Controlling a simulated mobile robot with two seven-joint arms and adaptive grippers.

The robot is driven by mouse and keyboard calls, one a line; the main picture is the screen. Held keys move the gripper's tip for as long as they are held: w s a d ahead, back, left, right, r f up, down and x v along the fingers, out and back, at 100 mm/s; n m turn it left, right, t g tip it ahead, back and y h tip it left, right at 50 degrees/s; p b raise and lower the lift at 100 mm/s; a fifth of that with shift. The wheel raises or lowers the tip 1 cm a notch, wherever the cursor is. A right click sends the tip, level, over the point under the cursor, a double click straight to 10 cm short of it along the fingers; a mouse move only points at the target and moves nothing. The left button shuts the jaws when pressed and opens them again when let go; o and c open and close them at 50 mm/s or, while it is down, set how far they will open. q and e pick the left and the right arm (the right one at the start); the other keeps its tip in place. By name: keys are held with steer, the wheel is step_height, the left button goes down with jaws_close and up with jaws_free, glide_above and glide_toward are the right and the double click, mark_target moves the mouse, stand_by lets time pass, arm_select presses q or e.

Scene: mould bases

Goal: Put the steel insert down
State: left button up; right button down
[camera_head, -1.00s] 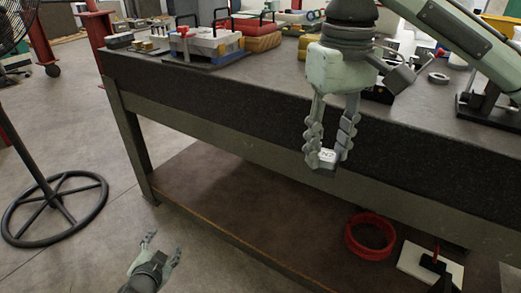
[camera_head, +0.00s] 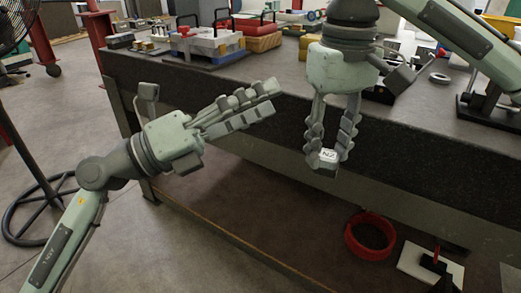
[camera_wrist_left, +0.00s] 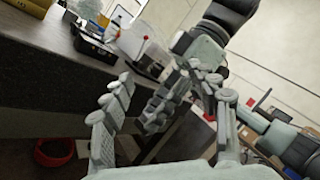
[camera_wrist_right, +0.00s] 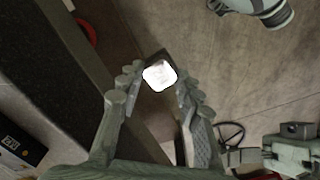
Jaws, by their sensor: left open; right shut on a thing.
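My left gripper (camera_head: 276,98) is open and empty, pointing right, a short way left of my right gripper and the insert. In the left wrist view my right gripper shows beyond the left fingers; the insert cannot be made out there.
The bench (camera_head: 240,92) has a dark top. A blue and grey mould base (camera_head: 213,46) and small blocks stand at its back left. A red ring (camera_head: 370,236) and a white plate (camera_head: 415,262) lie below the bench.

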mark_target(325, 154)
arm_select(q)
steer(key=s+f+m+g+y, duration=0.2)
steer(key=s+f+m+y, duration=0.2)
steer(key=s+m+y, duration=0.4)
steer(key=shift+m+h, duration=0.4)
steer(key=shift+m, duration=0.2)
steer(key=x, duration=0.8)
steer(key=w+x, duration=0.1)
steer(key=x, duration=0.4)
steer(key=shift+w+a, duration=0.15)
steer(key=shift+a, duration=0.05)
steer(key=shift+c, duration=0.3)
steer(key=shift+a, duration=0.1)
steer(key=c, duration=1.2)
steer(key=shift+r, duration=0.1)
arm_select(e)
steer(key=c, duration=1)
jaws_free()
steer(key=shift+o, duration=0.2)
steer(key=shift+r, duration=0.1)
